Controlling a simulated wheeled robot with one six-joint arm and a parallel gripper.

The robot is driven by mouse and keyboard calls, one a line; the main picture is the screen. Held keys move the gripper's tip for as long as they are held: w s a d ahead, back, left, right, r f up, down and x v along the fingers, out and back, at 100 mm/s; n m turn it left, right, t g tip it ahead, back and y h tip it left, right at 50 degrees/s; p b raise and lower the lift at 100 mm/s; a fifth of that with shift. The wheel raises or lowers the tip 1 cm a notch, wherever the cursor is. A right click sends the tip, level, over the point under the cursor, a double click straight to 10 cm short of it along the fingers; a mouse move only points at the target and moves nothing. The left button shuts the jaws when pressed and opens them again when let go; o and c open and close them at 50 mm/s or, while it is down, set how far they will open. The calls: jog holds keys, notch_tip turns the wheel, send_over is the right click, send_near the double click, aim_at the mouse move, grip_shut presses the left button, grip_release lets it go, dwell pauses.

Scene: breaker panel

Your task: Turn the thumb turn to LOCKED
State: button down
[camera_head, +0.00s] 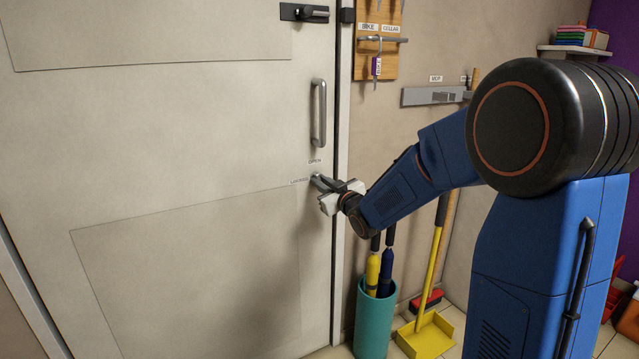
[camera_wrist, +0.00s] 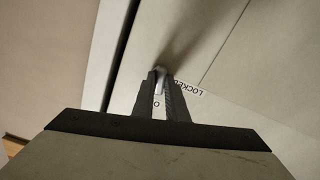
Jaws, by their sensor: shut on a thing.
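The thumb turn (camera_head: 315,178) is on the pale door (camera_head: 170,140), near its right edge and below the pull handle. An OPEN label (camera_head: 315,161) is above it and a LOCKED label (camera_head: 299,182) is to its left. My gripper (camera_head: 325,184) reaches in from the right and is shut on the thumb turn. In the wrist view, the fingers of my gripper (camera_wrist: 161,85) close around the thumb turn (camera_wrist: 160,70), with the LOCKED label (camera_wrist: 189,88) beside them. The fingers hide most of the turn, so I cannot tell its exact angle.
A pull handle (camera_head: 318,113) and a slide bolt (camera_head: 304,13) are higher on the door. Right of the frame are a key board (camera_head: 366,60), a teal umbrella bin (camera_head: 374,325) and a yellow dustpan (camera_head: 427,337). The door face left of my gripper is clear.

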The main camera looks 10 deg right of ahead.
jog(key=shift+n, duration=1.9)
jog(key=shift+n, duration=3.5)
